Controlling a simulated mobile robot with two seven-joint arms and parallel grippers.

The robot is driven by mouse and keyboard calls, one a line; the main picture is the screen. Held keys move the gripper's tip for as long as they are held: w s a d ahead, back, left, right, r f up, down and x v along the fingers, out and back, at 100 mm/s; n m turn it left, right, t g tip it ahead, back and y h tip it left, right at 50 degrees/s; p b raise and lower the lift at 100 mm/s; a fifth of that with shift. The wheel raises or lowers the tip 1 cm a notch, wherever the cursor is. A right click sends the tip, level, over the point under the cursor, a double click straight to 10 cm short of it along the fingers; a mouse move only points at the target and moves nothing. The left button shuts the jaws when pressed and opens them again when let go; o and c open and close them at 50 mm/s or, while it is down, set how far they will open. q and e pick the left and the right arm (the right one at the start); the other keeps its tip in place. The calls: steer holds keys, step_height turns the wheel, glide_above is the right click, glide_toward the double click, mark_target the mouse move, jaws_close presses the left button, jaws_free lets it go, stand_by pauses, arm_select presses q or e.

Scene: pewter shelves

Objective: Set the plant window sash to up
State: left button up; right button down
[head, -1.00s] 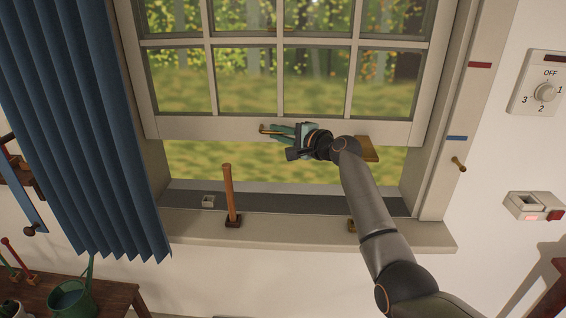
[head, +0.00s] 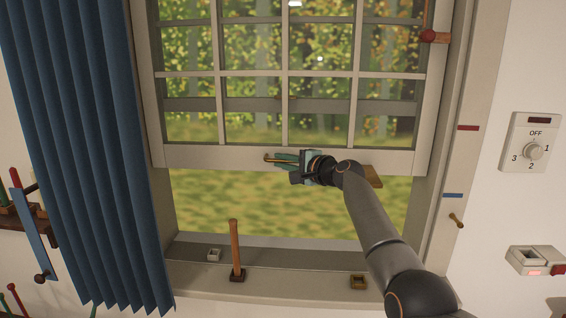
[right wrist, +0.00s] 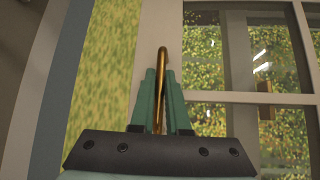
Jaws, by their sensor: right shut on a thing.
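The window sash (head: 225,158) is a pale frame with several panes. It stands raised, with an open gap between its bottom rail and the sill. My right gripper (head: 282,159) is at the bottom rail, shut on the brass sash handle (head: 269,159). In the right wrist view, the green fingers (right wrist: 160,100) close around the brass handle (right wrist: 161,62), with the sash rail (right wrist: 158,30) behind it. A second fitting (head: 373,177) shows on the rail just right of my wrist, partly hidden by my arm. My left gripper is not in view.
A wooden prop stick (head: 235,245) stands upright on the sill (head: 310,285), beside a small white holder (head: 214,254) and a brass socket (head: 358,282). Red (head: 468,128) and blue (head: 453,195) marks are on the right jamb. A blue curtain (head: 85,150) hangs at left.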

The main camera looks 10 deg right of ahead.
steer(key=c, duration=0.9)
jaws_free()
steer(key=shift+f, duration=0.2)
steer(key=shift+b+v, duration=0.6)
steer(key=shift+v, duration=5.65)
